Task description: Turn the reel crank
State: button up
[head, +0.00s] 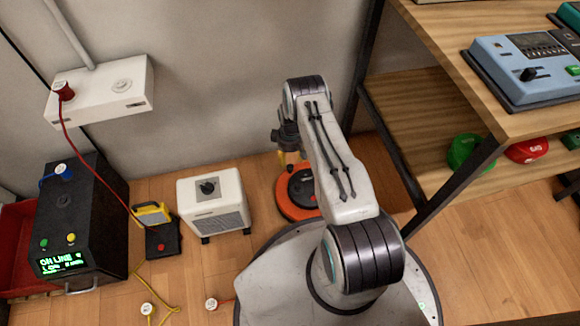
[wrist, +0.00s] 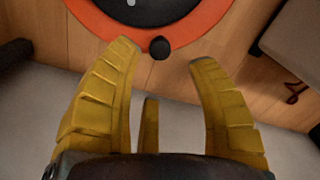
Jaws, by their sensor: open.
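The reel is a round orange disc with a black centre (head: 287,208), low by the wall behind my arm in the head view; my arm hides part of it. In the wrist view its orange rim (wrist: 98,21) fills the top. A small black knob (wrist: 159,47), seemingly the crank's handle, shows at the rim's near edge. My gripper (wrist: 163,52) is open, with its yellow fingertips left and right of the knob in the picture; I cannot tell the depth between them. In the head view my gripper (head: 291,160) is over the reel's far side, partly hidden.
A white heater-like box (head: 215,205) stands left of the reel, with a yellow lamp (head: 152,215) and a black cabinet (head: 78,225) further left. A wooden shelf unit (head: 425,115) with a dark frame stands close on the right. Cables lie on the floor at front left.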

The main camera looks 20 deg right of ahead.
aim_at(290, 167)
jog(key=n, duration=0.3)
jog(key=shift+f, duration=0.1)
jog(key=shift+f+b, duration=1.85)
jog(key=shift+f, duration=1.7)
jog(key=shift+c, duration=0.2)
grip_shut()
